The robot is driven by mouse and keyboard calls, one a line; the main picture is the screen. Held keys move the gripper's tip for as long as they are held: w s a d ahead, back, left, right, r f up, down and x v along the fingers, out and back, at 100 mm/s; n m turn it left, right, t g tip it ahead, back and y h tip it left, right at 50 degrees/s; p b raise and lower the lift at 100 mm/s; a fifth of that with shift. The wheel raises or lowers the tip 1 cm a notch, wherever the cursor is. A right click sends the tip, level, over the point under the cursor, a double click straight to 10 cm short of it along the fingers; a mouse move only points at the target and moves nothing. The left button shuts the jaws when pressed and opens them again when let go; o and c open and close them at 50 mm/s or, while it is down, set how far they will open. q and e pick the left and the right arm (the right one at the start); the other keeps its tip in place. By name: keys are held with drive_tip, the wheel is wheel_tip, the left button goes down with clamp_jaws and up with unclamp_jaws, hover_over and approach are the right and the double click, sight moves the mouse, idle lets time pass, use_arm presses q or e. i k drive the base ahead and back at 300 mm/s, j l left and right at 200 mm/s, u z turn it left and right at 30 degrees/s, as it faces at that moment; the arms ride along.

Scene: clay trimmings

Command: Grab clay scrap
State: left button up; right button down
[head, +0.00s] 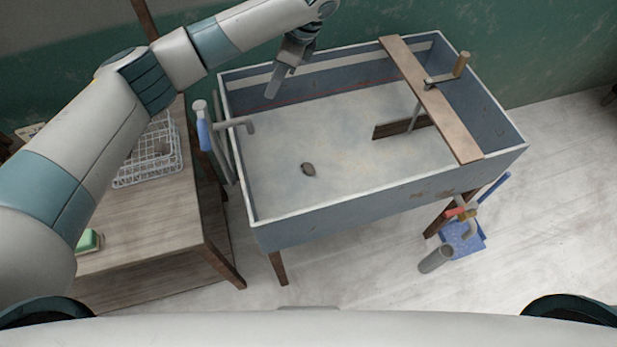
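A small brown lump, the clay scrap (308,169), lies on the pale floor of a blue-grey trough (390,197), in its left front part. My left gripper (273,94) hangs over the back left of the trough, fingers pointing down. It is behind the lump in the picture and well apart from it. The fingers overlap in this view, so I cannot tell whether they are open or shut. My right gripper is not in view.
A wooden board (432,100) with a tool on it lies across the trough's right part. A tap (235,124) stands at the left wall. A wooden table (165,215) with a wire basket (150,170) stands left. A blue dustpan (462,238) is on the right.

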sight(308, 168)
drive_tip(key=k, duration=1.15)
